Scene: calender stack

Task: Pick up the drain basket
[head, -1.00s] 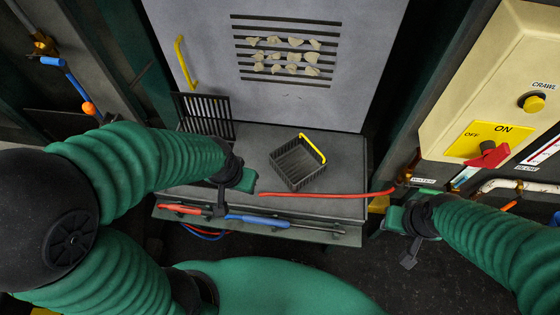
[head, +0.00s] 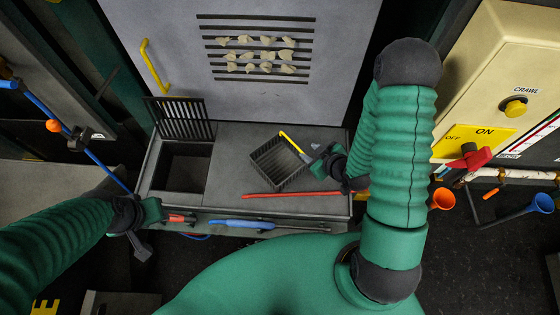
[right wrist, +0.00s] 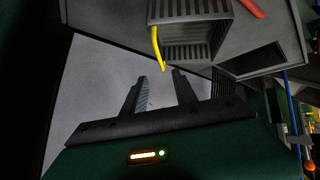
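The drain basket (head: 278,168), a dark slatted box with a yellow handle (head: 291,143), sits on the grey ledge and appears tilted in the head view. It also shows at the top of the right wrist view (right wrist: 192,30), with the yellow handle (right wrist: 157,45) hanging toward my fingers. My right gripper (head: 318,158) is just right of the basket and handle. In the right wrist view its two fingers (right wrist: 161,82) are apart with nothing between them. My left gripper (head: 142,232) is at the ledge's front left, away from the basket; its finger opening is unclear.
A square opening (head: 182,168) with a raised grate (head: 181,118) lies left of the basket. A red bar (head: 290,195) lies in front of it. Behind stands a grey panel (head: 330,60) with slots holding pale lumps. A control box (head: 490,90) is at right.

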